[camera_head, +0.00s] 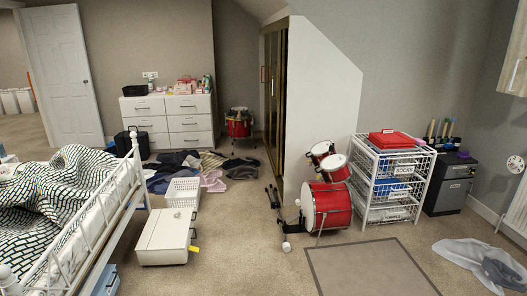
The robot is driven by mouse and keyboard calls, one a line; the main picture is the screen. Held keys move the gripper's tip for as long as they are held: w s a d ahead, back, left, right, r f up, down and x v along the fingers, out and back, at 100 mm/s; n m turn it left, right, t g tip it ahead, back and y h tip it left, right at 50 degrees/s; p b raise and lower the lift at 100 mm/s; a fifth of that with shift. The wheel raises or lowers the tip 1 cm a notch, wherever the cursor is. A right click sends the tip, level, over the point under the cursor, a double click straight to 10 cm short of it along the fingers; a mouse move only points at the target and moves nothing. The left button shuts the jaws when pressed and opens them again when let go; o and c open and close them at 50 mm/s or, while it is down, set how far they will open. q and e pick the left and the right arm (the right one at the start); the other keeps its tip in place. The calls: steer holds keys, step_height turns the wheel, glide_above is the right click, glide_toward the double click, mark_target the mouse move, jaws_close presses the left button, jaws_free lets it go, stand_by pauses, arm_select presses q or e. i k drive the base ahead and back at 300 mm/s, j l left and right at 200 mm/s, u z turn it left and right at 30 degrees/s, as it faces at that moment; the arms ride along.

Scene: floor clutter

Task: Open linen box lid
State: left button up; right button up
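A low cream box (165,238) sits on the carpet just right of the bed; it looks like the linen box. Its flat lid (165,228) lies closed on top, so the inside is hidden. A small yellow piece (195,249) sticks out at its right side. Neither of my grippers shows in the head view.
A white slatted basket (182,193) stands right behind the box, with scattered clothes (243,168) beyond. The white-framed bed (90,232) is close on the left. A red drum (327,206) and a wire drawer rack (385,187) stand right. Carpet between box and drum is mostly clear.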

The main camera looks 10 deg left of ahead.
mark_target(170, 232)
steer(key=i+u, duration=0.4)
steer(key=i, duration=1.95)
steer(key=j, duration=0.1)
